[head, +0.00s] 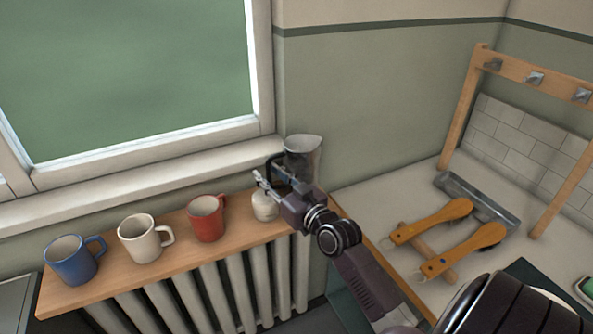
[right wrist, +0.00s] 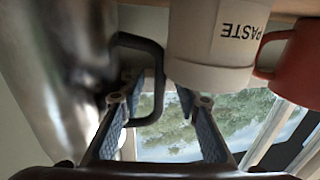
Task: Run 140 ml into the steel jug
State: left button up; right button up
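The steel jug (head: 303,153) is at the right end of the wooden shelf, upright, its lower part hidden behind my right gripper (head: 268,186). Its black handle shows at its left side. In the right wrist view the jug (right wrist: 55,70) fills the left, and its black handle (right wrist: 158,85) lies between the spread fingers of my right gripper (right wrist: 160,103). The fingers are open, with a gap on the handle's right side. I cannot tell whether the left finger touches the handle. My left gripper is not in view.
A cream jar (head: 264,207) stands close beside the gripper; it reads PASTE in the right wrist view (right wrist: 212,45). A red mug (head: 206,220), a white mug (head: 140,240) and a blue mug (head: 70,262) stand leftward on the shelf (head: 182,250). Wooden-handled tools (head: 432,220) lie on the right counter.

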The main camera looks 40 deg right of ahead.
jog(key=shift+c, duration=0.5)
grip_shut()
jog(key=shift+r, duration=0.1)
notch_tip(320, 180, up, 20)
jog(key=p, duration=0.1)
dwell(0.5)
